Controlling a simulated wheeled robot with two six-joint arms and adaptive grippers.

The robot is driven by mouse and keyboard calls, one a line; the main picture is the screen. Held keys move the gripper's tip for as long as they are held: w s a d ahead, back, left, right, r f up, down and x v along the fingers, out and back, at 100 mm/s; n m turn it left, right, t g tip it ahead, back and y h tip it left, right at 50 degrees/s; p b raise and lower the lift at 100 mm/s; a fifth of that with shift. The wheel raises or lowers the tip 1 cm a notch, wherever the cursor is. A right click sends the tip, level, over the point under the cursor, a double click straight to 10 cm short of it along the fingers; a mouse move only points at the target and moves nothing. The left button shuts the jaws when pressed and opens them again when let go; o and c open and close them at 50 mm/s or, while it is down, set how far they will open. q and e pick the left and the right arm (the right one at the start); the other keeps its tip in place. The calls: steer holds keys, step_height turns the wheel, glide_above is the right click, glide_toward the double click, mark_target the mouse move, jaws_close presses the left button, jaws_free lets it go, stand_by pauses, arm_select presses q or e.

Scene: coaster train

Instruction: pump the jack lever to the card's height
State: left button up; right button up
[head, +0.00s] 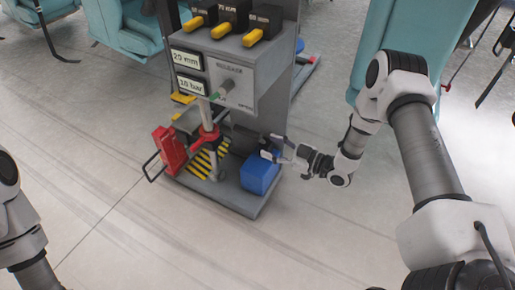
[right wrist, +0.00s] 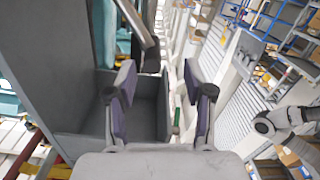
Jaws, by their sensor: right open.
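The grey jack stand (head: 225,60) is in the middle of the head view. Its two small panels read about 29 mm (head: 186,59) and 18 bar (head: 191,86). A grey upright post with a red collar (head: 206,137) rises from its base; I cannot tell whether this is the jack lever. A grey bar (right wrist: 138,22) crosses the upper part of the right wrist view. My right gripper (head: 272,148) is open beside the stand's lower right, above a blue box (head: 260,174). Its spread fingers (right wrist: 160,95) show nothing held between them. My left gripper is out of view.
Black blocks with yellow tabs (head: 232,28) sit on top of the stand, with partly readable mm labels. A red part (head: 169,150) with a black wire handle is at the base's left. Teal seats (head: 125,25) stand behind. The floor in front is clear.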

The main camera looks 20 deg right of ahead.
mark_target(250, 133)
steer(key=b+x, duration=0.1)
steer(key=x, duration=0.1)
steer(key=b+x, duration=0.1)
steer(key=x, duration=0.2)
steer(key=r+b+x, duration=0.1)
steer(key=x, duration=0.1)
steer(key=shift+w+d, duration=0.15)
steer(key=shift+w, duration=0.4)
steer(key=shift+w+a+r, duration=0.25)
steer(key=shift+w+a, duration=0.05)
steer(key=shift+w, duration=0.2)
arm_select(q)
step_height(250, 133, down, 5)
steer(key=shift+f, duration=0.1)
arm_select(e)
jaws_close()
